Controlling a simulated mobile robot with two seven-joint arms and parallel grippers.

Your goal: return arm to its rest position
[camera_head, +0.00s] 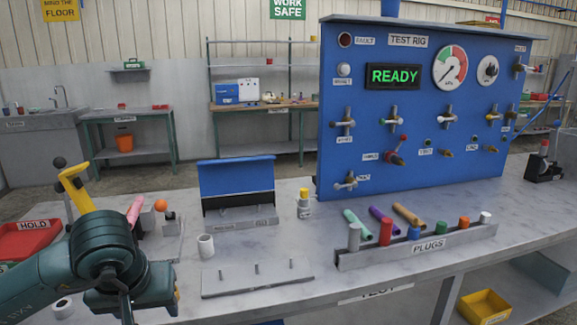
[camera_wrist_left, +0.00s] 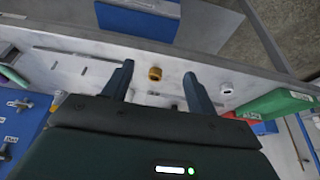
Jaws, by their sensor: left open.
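My left arm, dark green, comes in at the lower left of the head view, over the left front of the workbench (camera_head: 255,258). Its fingertips cannot be made out there. In the left wrist view my left gripper (camera_wrist_left: 158,84) is open, its two dark fingers apart with nothing between them that it holds. A brass-coloured ring (camera_wrist_left: 155,73) and a white ring (camera_wrist_left: 227,88) lie on the surface beyond the fingers. My right gripper is in neither view.
The blue test rig (camera_head: 420,105) stands at the back right, showing READY. A plug rack (camera_head: 415,248), a flat pegged plate (camera_head: 258,277), a white cup (camera_head: 206,246) and a small yellow-capped bottle (camera_head: 304,204) stand on the bench. A red HOLD tray (camera_head: 30,240) is left of my arm.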

